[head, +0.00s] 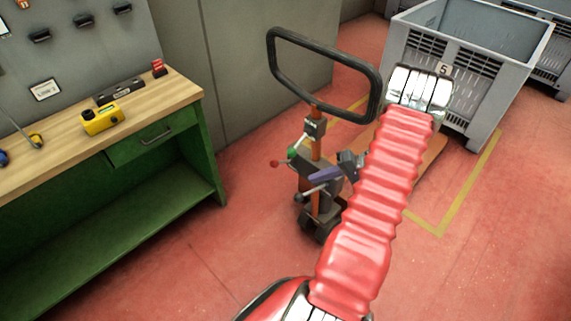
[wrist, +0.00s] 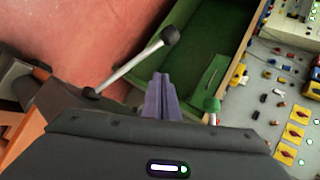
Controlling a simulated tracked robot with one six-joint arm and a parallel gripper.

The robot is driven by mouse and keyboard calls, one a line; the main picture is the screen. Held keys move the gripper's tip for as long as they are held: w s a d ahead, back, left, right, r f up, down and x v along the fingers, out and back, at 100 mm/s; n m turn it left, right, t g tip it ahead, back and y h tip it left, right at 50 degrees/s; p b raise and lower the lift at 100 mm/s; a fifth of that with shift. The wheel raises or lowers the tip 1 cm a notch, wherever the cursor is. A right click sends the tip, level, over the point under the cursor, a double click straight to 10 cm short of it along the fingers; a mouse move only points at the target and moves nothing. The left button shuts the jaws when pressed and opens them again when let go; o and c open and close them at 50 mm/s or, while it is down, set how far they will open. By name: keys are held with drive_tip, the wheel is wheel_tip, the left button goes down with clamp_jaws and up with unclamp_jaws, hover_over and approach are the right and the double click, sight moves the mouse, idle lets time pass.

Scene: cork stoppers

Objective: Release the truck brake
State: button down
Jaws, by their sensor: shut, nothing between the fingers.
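The truck stands upright in the middle of the head view, with an orange column (head: 316,141) and a black loop handle (head: 271,57). Several levers stick out to its left: a red knob (head: 274,164), a green knob (head: 291,152) and, lower down, a black knob (head: 299,198) on a metal rod. My gripper (head: 312,176) has purple fingers, shut and empty, close to the column between the green and black knobs. In the wrist view, the black-knobbed lever (wrist: 128,63) lies just left of and beyond my fingers (wrist: 160,78). The green knob (wrist: 212,104) shows to their right. I see no clear contact with either.
A green workbench (head: 150,215) with a wooden top stands left, carrying a yellow tool (head: 101,118). A grey crate (head: 425,45) stands back right. Red floor (head: 245,235) lies free between bench and truck. Tools hang on a grey board.

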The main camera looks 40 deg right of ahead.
sight(278, 164)
drive_tip(key=w+d+r+n+t+h, duration=0.1)
drive_tip(key=w+d+r+n+t, duration=0.1)
drive_tip(key=w+d+n+t, duration=0.1)
drive_tip(key=shift+d+n, duration=0.8)
drive_tip(key=shift+d, duration=0.15)
drive_tip(key=shift+w, duration=0.15)
drive_tip(key=x, duration=1.4)
drive_tip(key=shift+a, duration=0.2)
drive_tip(key=shift+d, duration=0.15)
drive_tip(key=shift+f, duration=0.1)
